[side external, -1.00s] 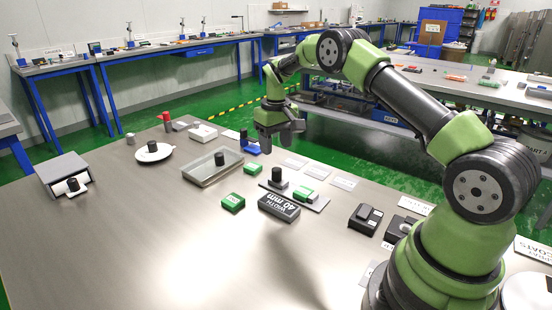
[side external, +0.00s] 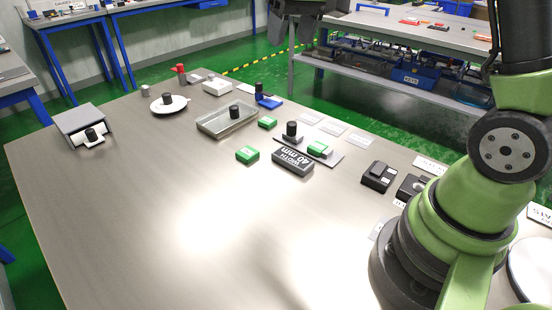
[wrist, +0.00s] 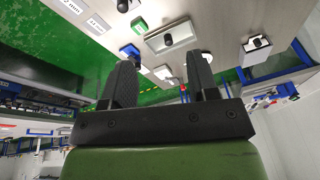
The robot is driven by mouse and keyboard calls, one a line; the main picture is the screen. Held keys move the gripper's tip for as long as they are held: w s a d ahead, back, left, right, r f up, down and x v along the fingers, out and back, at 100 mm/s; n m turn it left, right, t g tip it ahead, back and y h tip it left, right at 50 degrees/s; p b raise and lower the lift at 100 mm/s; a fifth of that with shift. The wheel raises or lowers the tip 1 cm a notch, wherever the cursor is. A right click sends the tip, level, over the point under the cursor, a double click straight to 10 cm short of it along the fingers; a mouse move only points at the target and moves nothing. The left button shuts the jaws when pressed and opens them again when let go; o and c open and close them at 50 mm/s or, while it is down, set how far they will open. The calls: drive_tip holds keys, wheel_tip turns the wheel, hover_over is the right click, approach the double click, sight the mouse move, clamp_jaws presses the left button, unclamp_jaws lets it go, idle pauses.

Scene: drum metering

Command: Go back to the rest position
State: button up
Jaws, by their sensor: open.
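My gripper (wrist: 160,82) shows in the wrist view with its two dark fingers spread apart and nothing between them. The metal table (side external: 190,200) lies below and carries the work items. No item is touched by my gripper.
A shallow metal tray (side external: 213,126) holds a dark cylinder. A white dish (side external: 160,108) and a grey box (side external: 80,120) stand to its left. The front table is clear.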

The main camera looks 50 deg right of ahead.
drive_tip(key=s+a+r+t+y, duration=0.1)
drive_tip(key=s+a, duration=0.3)
drive_tip(key=s, duration=0.6)
drive_tip(key=s+a+r+t, duration=0.2)
drive_tip(key=s+a+t, duration=0.1)
drive_tip(key=s, duration=0.7)
drive_tip(key=shift+a+m+y, duration=0.3)
drive_tip(key=shift+a+y, duration=0.1)
drive_tip(key=shift+a, duration=0.5)
